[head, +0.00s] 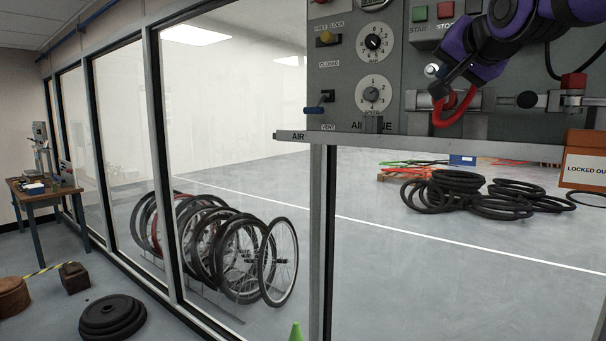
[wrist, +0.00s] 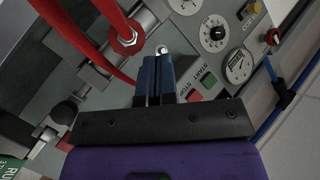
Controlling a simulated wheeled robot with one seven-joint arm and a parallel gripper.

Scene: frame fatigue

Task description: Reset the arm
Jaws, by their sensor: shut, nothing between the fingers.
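My gripper (head: 440,88) is in front of the grey control panel (head: 337,62) at the upper right of the head view. In the wrist view my gripper (wrist: 154,62) has its two blue-grey fingers together, with nothing between them. A small silver knob (wrist: 162,50) shows just past the fingertips; I cannot tell whether they touch it. A red curved part (head: 455,108) hangs just below my gripper in the head view. In the wrist view red bars (wrist: 118,28) with a bolt pass left of the fingers, apart from them. The purple arm hides part of the panel.
The panel bears a green start button (head: 419,13), a red stop button (head: 446,9), dials (head: 373,42) and a silver horizontal rod assembly (head: 562,101). A ledge (head: 430,146) runs below it. Behind glass stand bicycle wheels (head: 280,262) and piled tyres (head: 450,195). An orange lockout box (head: 584,160) is at right.

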